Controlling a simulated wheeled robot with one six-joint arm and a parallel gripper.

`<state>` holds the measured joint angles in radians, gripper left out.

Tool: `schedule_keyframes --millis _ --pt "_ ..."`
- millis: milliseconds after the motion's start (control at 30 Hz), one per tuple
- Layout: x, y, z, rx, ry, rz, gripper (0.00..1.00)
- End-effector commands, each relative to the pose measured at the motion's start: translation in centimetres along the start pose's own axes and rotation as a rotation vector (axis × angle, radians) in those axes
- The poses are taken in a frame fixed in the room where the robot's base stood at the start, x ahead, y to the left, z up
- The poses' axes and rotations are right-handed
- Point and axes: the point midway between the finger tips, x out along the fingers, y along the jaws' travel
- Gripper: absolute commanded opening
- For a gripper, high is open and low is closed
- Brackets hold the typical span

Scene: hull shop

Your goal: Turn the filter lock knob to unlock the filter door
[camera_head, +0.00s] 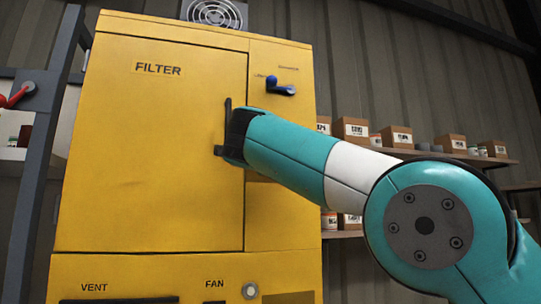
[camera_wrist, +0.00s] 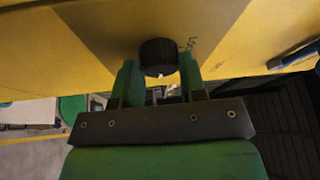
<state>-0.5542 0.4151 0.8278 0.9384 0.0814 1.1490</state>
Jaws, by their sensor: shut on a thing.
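The yellow filter cabinet has a large door (camera_head: 150,160) labelled FILTER, and it is closed. In the wrist view the lock knob (camera_wrist: 158,57) is round and black with a small white mark at its lower edge, next to partly hidden lettering. My gripper (camera_wrist: 160,75) has one green finger on each side of the knob and is shut on it. In the head view my gripper (camera_head: 228,128) is at the door's right edge, and my wrist hides the knob there.
A blue-handled lever (camera_head: 280,86) sits on the cabinet above my gripper. VENT and FAN labels with a round fan button (camera_head: 250,290) are below the door. Shelves with boxes (camera_head: 351,130) stand behind at right. A red-handled fitting (camera_head: 18,96) is at far left.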

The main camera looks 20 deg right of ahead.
Motion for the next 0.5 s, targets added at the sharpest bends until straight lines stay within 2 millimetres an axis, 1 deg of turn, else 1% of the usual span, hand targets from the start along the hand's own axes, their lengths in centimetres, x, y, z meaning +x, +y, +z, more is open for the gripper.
schedule_keyframes --millis 400,433,467,500 --pt "0.02 -0.12 -0.04 0.009 0.0 -0.001 0.15" --pt "0.02 -0.12 -0.04 0.009 0.0 -0.001 0.43" --pt "0.02 -0.12 -0.05 0.009 0.0 -0.001 0.5" --pt "0.01 -0.11 -0.05 0.009 0.0 0.0 0.59"
